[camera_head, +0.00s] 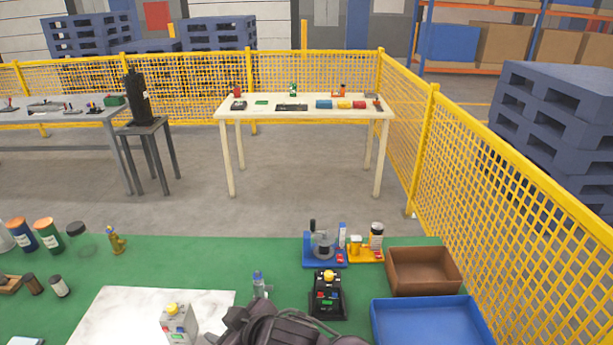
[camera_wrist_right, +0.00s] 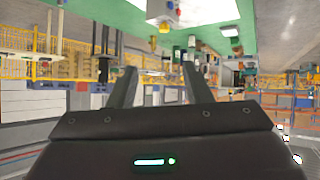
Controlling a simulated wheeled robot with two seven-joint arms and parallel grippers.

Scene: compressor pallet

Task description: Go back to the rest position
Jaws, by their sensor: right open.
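My right gripper (camera_head: 262,325) is a dark shape at the bottom middle of the head view, over the near part of the green table (camera_head: 200,258). In the right wrist view, which looks upside down, its two dark fingers (camera_wrist_right: 160,88) stand apart with nothing between them. A light grey box with a yellow knob (camera_head: 179,325) stands on the white marbled board (camera_head: 125,310), left of the gripper. It also shows in the wrist view (camera_wrist_right: 163,12), clear of the fingers. A black device with a yellow button (camera_head: 328,297) stands right of the gripper. My left gripper is not in view.
A brown tray (camera_head: 424,270) and a blue tray (camera_head: 430,325) lie at the right. A blue-based device (camera_head: 323,249) stands at the table's far edge. Jars (camera_head: 48,236) and a small yellow figure (camera_head: 115,240) are at the left. Yellow fencing (camera_head: 510,190) runs along the right.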

